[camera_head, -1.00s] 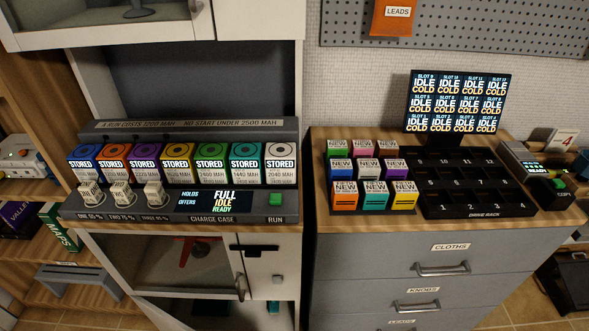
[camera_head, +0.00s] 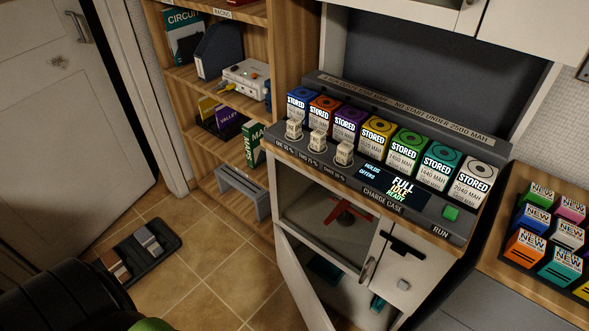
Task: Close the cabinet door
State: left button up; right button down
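The cabinet (camera_head: 403,279) stands under the charge case in the camera_head view. A white door panel (camera_head: 297,285) at its lower left stands swung outward toward the floor, and the picture's bottom edge cuts it off. Behind it the lower opening shows a teal item (camera_head: 325,268). Above, a red object (camera_head: 345,216) shows inside the cabinet; I cannot tell whether glass is in front of it. A small handle (camera_head: 367,269) is beside the white front at the right. Neither of my grippers is in view.
The charge case (camera_head: 385,190) with several stored packs sits on top. A wooden shelf unit (camera_head: 215,85) and a grey step stool (camera_head: 243,192) stand left. A dark tray (camera_head: 150,262) lies on the tiled floor (camera_head: 205,245), otherwise partly clear. A white room door (camera_head: 60,120) is far left.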

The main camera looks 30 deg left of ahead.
aim_at(302, 306)
jog(key=k+u, duration=0.1)
jog(key=u, duration=0.25)
jog(key=k+j+u, duration=0.1)
jog(key=u, duration=0.25)
